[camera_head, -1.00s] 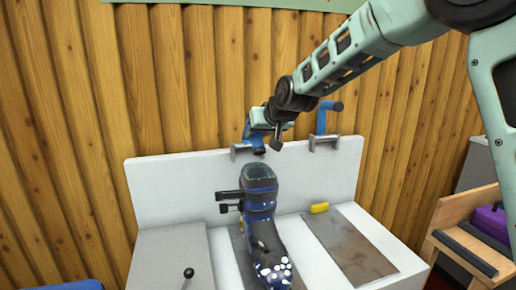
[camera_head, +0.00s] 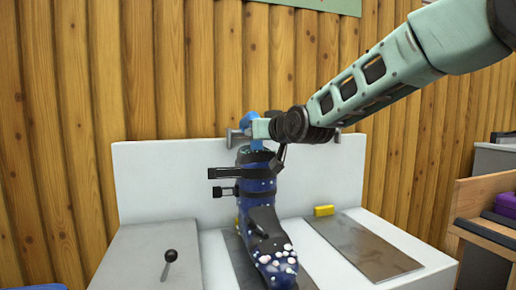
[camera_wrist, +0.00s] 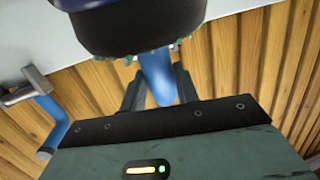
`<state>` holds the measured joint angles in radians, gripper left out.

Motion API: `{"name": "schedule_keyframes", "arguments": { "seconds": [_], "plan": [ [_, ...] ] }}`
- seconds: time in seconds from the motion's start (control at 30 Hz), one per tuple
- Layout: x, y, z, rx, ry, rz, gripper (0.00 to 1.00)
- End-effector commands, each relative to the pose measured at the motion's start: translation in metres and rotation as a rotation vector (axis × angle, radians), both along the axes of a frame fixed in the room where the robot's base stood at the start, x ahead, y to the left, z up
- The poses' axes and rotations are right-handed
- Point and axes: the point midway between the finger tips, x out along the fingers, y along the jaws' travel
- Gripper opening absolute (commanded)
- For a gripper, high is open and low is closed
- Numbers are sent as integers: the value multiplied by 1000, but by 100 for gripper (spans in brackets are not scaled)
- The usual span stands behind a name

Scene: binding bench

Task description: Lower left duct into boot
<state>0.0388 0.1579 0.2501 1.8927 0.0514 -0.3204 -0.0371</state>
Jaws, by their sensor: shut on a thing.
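The left duct (camera_head: 257,144) is a blue tube. My gripper (camera_head: 259,129) is shut on it, just above the boot (camera_head: 258,185). In the wrist view the duct (camera_wrist: 157,80) runs between the two dark fingers of my gripper (camera_wrist: 160,90). The boot is dark blue with white spots, stands upright, and has black straps and buckles at its left. Its dark cuff (camera_wrist: 130,32) fills the top of the wrist view. The duct's lower end is at the cuff opening; I cannot tell how far inside it is. The boot's opening is hidden.
A left bracket (camera_head: 234,136) is on the white back panel (camera_head: 160,170). Another blue duct (camera_wrist: 55,122) hangs from a bracket in the wrist view; my arm hides it in the head view. A yellow block (camera_head: 324,210) and a black-knobbed lever (camera_head: 169,262) are on the bench.

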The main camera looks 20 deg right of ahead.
Motion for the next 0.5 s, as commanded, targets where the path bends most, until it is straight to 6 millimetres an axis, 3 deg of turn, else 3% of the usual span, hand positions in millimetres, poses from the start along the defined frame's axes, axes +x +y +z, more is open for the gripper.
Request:
{"name": "schedule_keyframes", "arguments": {
  "seconds": [0.03, 0.5],
  "plan": [
    [0, 0, -11, 0, -21, 0, 0],
    [-1, 0, -17, 0, -122, 0, 0]
  ]
}}
